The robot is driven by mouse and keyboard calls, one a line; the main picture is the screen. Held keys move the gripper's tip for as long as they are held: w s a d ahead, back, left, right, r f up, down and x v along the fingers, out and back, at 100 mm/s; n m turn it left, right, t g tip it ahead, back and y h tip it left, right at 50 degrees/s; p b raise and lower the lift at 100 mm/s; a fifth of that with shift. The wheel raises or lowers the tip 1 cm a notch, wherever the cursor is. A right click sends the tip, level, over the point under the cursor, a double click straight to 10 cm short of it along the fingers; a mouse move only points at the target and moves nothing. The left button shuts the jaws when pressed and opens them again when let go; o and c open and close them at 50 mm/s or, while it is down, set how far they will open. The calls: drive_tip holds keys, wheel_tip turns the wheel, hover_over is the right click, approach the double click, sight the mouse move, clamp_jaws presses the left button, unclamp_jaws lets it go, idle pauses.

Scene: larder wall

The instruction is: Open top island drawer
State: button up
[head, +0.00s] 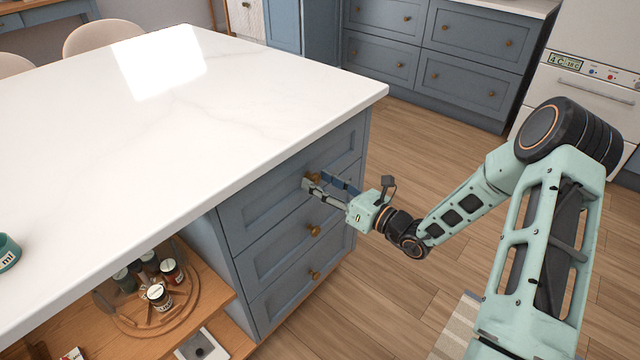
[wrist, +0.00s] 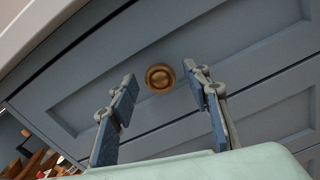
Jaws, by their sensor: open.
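The top island drawer (head: 262,194) is a blue-grey panel under the white countertop, and it looks closed, flush with the drawers below it. Its round brass knob (wrist: 160,77) shows in the wrist view between and just beyond my fingertips. My gripper (head: 314,182) is at the front of this drawer in the head view, with its fingers pointing at the panel. In the wrist view my gripper (wrist: 163,80) is open, one finger on each side of the knob. I cannot tell whether either finger touches the knob.
The white island countertop (head: 150,140) overhangs close above my gripper. Two lower drawers with brass knobs (head: 314,230) sit below. An open wooden shelf (head: 215,310) with several jars is at the left. Wooden floor (head: 440,140) is free in front of the drawers.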

drive_tip(key=shift+w+a, duration=0.15)
drive_tip(key=shift+a, duration=0.05)
drive_tip(key=shift+c, duration=0.2)
clamp_jaws()
drive_tip(key=shift+d, duration=0.1)
drive_tip(key=p+v, duration=0.4)
drive_tip(key=v, duration=3.4)
drive_tip(key=shift+s+f+p, duration=0.15)
drive_tip(key=shift+s+p, duration=0.05)
drive_tip(key=shift+p, duration=0.2)
drive_tip(key=shift+o, duration=0.2)
unclamp_jaws()
